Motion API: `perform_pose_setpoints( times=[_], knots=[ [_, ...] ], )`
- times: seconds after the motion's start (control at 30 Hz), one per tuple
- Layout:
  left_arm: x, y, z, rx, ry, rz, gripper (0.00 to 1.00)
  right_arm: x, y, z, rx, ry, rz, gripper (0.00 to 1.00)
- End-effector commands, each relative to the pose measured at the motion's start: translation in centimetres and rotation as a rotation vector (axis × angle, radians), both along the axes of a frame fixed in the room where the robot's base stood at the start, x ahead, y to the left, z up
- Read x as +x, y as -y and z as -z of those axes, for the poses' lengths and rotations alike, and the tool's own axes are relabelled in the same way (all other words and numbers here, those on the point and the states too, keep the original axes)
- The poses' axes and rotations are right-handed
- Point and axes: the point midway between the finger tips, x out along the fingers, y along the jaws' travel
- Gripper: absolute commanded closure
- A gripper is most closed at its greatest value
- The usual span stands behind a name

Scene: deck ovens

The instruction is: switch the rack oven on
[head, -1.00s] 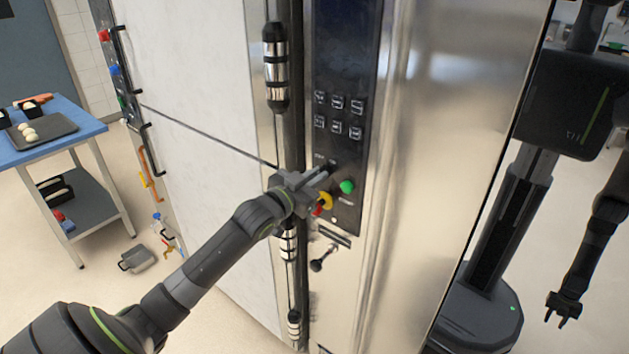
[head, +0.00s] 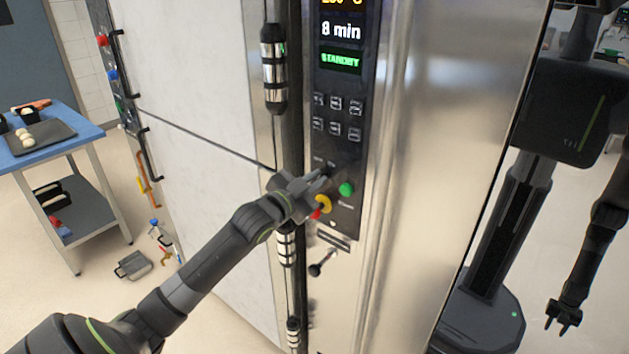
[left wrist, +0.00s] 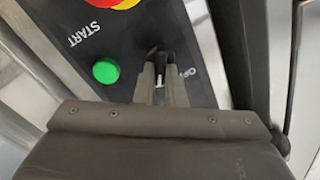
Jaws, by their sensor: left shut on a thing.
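The rack oven's steel front (head: 425,150) carries a black control panel (head: 345,95). Its display (head: 341,40) is lit and reads "8 min" and "STANDBY" in green, with an orange temperature cut off above. My left gripper (head: 318,183) is at the lower panel, shut on a small black switch knob. In the left wrist view the knob (left wrist: 161,58) shows between the fingertips (left wrist: 160,72), with "OFF" lettering beside it. The green start button (head: 346,189) is just to the right in the head view. My right gripper is not in view.
A red and yellow emergency stop (head: 321,206) sits just below my left gripper. A vertical door handle (head: 274,70) runs left of the panel. A blue table (head: 85,128) with a tray stands far left. A grey container (head: 132,265) lies on the floor.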

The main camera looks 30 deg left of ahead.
Motion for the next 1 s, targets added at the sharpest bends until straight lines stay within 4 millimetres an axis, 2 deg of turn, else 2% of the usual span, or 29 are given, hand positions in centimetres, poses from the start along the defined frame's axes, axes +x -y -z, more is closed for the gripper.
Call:
perform_pose_setpoints(
  times=[0.1,0.13,0.3,0.67,0.77,1.0],
  knots=[
    [0.0,0.0,0.0,0.003,-0.001,-0.001,1.0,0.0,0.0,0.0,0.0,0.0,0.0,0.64],
    [0.0,0.0,0.0,0.003,-0.001,-0.001,0.87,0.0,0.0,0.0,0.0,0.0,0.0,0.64],
    [0.0,0.0,0.0,0.002,-0.001,-0.001,0.68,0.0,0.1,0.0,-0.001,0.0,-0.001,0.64],
    [-0.5,-0.1,0.1,0.001,-0.002,-0.001,0.68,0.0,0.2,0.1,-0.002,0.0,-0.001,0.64],
    [-1.6,-0.3,0.2,0.005,-0.002,-0.002,0.68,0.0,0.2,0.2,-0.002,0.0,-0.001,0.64],
    [-5.9,-0.5,0.2,0.007,-0.004,0.001,0.68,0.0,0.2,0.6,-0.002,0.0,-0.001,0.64]
  ],
)
